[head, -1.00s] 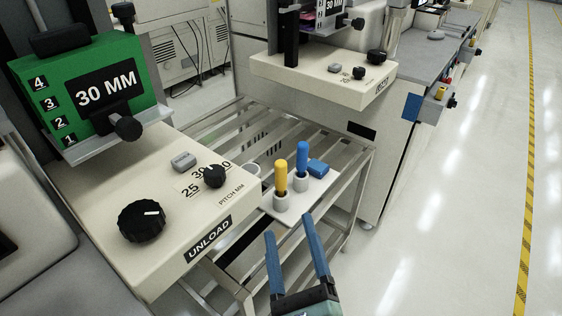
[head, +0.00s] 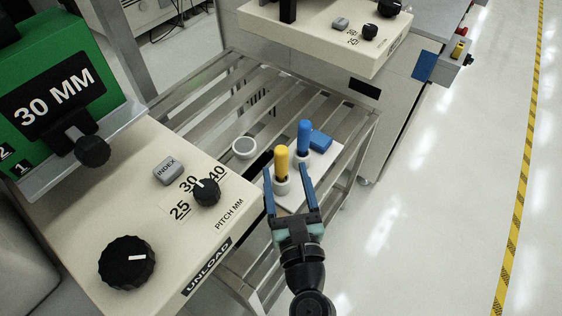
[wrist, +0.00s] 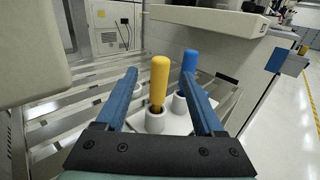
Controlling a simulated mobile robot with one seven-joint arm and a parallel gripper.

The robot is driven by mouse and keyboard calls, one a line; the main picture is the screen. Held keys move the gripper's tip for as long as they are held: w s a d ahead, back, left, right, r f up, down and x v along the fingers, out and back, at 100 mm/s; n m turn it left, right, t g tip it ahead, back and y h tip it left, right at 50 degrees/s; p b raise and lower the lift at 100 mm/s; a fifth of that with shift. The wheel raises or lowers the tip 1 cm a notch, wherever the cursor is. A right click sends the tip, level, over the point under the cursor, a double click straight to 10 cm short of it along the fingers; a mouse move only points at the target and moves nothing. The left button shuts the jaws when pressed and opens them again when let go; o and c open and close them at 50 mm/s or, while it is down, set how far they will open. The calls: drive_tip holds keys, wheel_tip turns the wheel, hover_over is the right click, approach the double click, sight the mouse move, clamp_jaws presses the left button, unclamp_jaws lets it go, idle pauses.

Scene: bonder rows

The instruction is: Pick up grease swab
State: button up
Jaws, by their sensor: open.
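Two upright handled tools stand in grey cup holders on a white tray (head: 325,170). One has a yellow handle (head: 281,160), the other a blue handle (head: 303,137). I cannot tell from the look which is the grease swab. My gripper (head: 287,168) is open and empty. In the wrist view, the yellow handle (wrist: 159,80) shows between the two blue fingers of my gripper (wrist: 160,73), beyond them. The blue handle (wrist: 189,62) shows near the right fingertip, partly hidden behind that finger. I see no contact with either handle.
A blue block (head: 320,141) lies on the tray's back right. A round grey-topped cup (head: 243,147) sits on the slatted rack (head: 205,108). The UNLOAD machine's cream panel (head: 125,205) with knobs is close on the left. Another machine (head: 320,30) stands behind. Open floor (head: 440,200) lies to the right.

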sight(282, 158)
drive_tip(key=shift+w+a+r, duration=0.1)
drive_tip(key=shift+w+a, duration=0.15)
drive_tip(key=shift+w, duration=1.3)
drive_tip(key=shift+w+a, duration=0.2)
drive_tip(key=shift+w, duration=1.3)
clamp_jaws()
